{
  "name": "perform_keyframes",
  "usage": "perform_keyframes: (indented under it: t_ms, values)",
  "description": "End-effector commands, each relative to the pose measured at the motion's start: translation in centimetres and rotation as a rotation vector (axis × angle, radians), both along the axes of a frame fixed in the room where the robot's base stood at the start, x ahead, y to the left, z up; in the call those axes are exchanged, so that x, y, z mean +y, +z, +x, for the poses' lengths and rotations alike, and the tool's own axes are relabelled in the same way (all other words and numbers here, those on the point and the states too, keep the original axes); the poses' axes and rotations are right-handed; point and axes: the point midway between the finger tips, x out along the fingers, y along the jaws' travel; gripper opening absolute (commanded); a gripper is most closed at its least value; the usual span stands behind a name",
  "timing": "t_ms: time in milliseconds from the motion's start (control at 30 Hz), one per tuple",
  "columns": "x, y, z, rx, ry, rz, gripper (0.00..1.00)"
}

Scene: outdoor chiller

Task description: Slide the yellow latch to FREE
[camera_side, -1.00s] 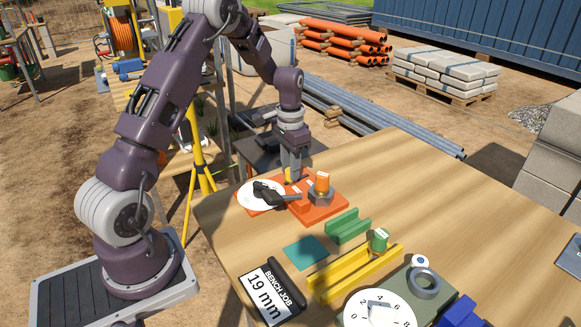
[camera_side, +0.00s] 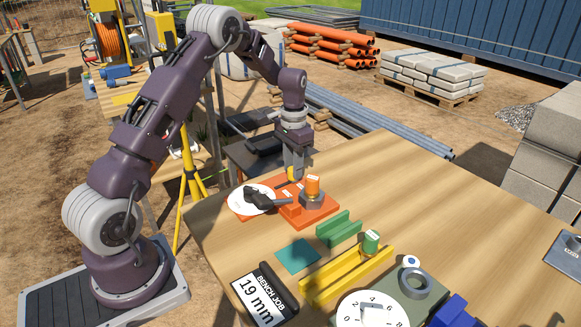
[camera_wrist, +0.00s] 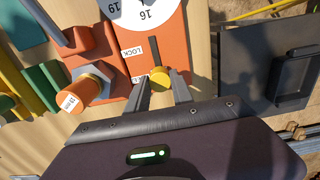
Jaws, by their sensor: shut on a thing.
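The yellow latch (camera_wrist: 159,79) is a small round knob on an orange fixture plate (camera_wrist: 172,50). It sits at the near end of a dark straight slot in the wrist view. My gripper (camera_wrist: 161,86) has one finger on each side of the knob and is shut on it. A LOCK label (camera_wrist: 140,51) lies beside the slot, farther up. A second label (camera_wrist: 138,78) beside the knob is partly hidden by a finger, and I cannot read it fully. In the side view my gripper (camera_side: 293,175) points down at the plate's back edge.
A white dial (camera_side: 251,199) with a black lever stands left of the latch. An orange-capped hex nut (camera_side: 312,195) stands close on the right. Green and yellow channels (camera_side: 345,275) lie nearer on the bench.

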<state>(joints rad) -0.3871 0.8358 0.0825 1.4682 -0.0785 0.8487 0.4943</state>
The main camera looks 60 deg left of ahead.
Motion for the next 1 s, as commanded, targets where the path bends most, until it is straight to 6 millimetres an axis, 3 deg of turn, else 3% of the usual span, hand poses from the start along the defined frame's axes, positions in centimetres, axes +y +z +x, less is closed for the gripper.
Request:
perform_keyframes:
  t_ms: [33, 133, 467, 800, 1000]
  values:
    - [0.1, 0.2, 0.5, -0.017, 0.0, 0.005, 0.32]
    - [0.0, 0.1, 0.5, -0.015, 0.0, 0.004, 0.5]
    - [0.0, 0.5, 0.3, -0.012, 0.0, 0.003, 0.5]
    - [0.0, 6.6, 0.4, -0.014, -0.001, 0.004, 0.5]
    - [0.0, 7.2, 0.3, -0.011, 0.0, 0.002, 0.5]
